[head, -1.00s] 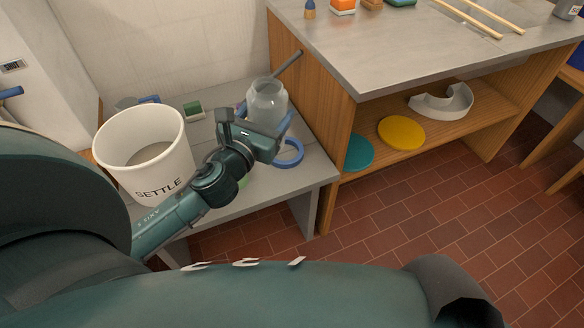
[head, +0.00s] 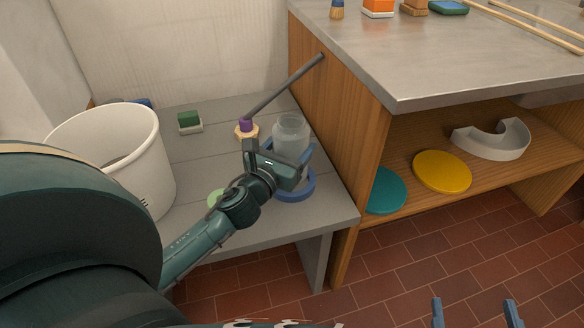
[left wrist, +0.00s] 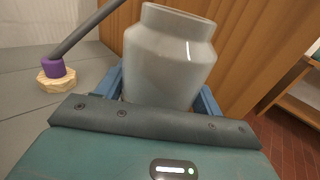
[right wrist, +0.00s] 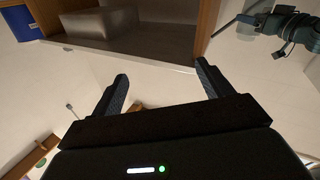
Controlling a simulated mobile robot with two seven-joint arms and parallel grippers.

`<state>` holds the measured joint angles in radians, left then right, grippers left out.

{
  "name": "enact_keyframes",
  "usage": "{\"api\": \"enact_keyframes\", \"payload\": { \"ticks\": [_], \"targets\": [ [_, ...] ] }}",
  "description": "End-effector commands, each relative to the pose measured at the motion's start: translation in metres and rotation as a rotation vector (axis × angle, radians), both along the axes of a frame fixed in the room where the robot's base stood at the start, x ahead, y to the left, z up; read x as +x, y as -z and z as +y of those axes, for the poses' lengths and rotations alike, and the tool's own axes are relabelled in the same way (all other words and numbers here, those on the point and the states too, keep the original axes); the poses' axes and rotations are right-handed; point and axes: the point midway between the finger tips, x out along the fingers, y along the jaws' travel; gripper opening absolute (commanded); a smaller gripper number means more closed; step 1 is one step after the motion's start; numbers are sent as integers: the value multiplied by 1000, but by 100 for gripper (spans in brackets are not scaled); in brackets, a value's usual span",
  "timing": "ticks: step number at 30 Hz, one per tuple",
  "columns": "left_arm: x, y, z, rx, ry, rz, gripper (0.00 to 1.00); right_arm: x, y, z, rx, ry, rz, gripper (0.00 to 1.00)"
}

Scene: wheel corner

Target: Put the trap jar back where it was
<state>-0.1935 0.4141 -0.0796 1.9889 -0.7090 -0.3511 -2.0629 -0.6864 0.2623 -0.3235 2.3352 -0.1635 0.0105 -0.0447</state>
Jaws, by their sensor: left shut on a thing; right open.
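The trap jar, a clear grey glass jar (head: 291,133), is upright in my left gripper (head: 287,162) over the right end of the low grey bench. It fills the left wrist view (left wrist: 168,60) between the blue fingers. A blue ring (head: 298,192) lies on the bench below the jar and gripper, partly covered by them. The gap between jar and ring cannot be judged exactly. My right gripper (head: 474,305) is open and empty at the bottom of the head view, over the tiled floor.
A purple-collared piece on a wooden base (head: 246,130) with a long dark rod (head: 285,87) stands beside the jar. A white bucket (head: 150,150), a green block (head: 189,120) and a pale green disc (head: 217,197) are on the bench (head: 275,228). A wooden cabinet (head: 345,130) borders it.

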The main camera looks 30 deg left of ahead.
Motion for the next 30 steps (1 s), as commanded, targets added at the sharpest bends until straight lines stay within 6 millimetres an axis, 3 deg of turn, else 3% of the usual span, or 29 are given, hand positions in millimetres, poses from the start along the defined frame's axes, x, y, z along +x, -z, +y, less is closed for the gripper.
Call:
{"api": "enact_keyframes", "payload": {
  "ticks": [9,21,22,30],
  "targets": [
    [0,39,0,-1,-1,-1,29,-2,3,7,35,-36,-88,78],
    [0,42,0,1,0,-3,29,-2,1,8,48,-39,-91,78],
    [0,42,0,1,0,-1,69,-2,-1,8,49,-39,-91,78],
    [0,42,0,1,0,-1,89,-1,-1,8,48,-39,-92,78]
  ]
}}
